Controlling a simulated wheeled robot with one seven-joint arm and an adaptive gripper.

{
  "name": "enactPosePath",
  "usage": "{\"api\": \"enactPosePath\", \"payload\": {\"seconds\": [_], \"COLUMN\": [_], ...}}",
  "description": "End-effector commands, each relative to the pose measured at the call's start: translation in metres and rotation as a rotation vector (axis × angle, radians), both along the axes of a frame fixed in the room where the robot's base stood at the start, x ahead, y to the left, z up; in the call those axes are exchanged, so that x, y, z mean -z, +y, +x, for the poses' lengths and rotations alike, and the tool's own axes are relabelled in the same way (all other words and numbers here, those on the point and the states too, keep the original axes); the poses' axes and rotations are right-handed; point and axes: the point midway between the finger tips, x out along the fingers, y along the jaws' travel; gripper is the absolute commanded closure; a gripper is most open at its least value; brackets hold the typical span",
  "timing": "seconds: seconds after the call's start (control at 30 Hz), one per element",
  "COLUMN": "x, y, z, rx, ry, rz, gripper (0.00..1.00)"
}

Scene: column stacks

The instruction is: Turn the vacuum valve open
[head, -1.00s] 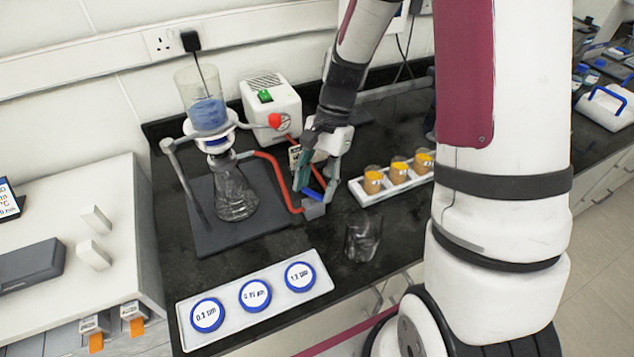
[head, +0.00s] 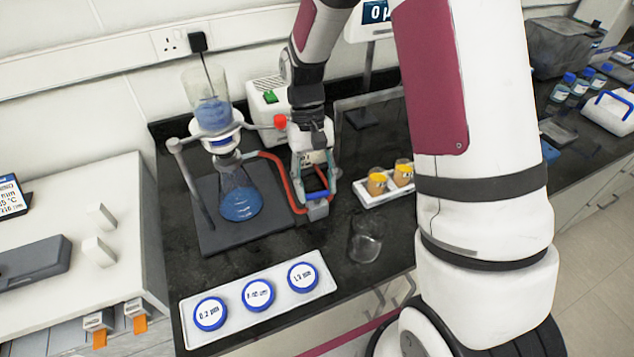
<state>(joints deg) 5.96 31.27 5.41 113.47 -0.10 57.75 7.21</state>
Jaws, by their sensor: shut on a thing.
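The vacuum valve is a small grey block (head: 318,209) on the red hose (head: 293,190), with a blue handle (head: 317,195) on top. The handle lies roughly level across the picture. My gripper (head: 318,191) points down over the valve, its fingers at either end of the handle, shut on it. The hose runs from the neck of a flask (head: 241,204) that holds blue liquid. A clear funnel (head: 212,112) with blue liquid stands above the flask. The white pump (head: 264,97) with a green switch is behind, partly hidden by my arm.
A white tray (head: 327,283) with several blue-rimmed discs lies at the front edge. An empty glass beaker (head: 366,240) stands right of the valve. A white rack (head: 371,198) with orange-topped jars is close to my gripper.

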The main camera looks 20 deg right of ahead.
Motion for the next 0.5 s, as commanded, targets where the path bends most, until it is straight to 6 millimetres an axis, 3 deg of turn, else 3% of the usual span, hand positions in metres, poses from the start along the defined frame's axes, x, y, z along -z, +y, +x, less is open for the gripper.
{"api": "enactPosePath", "payload": {"seconds": [0.5], "x": [-0.0003], "y": [0.0012], "z": [0.0010], "rx": [-0.160], "ry": [-0.003], "rz": [-0.001], "gripper": [0.81]}}
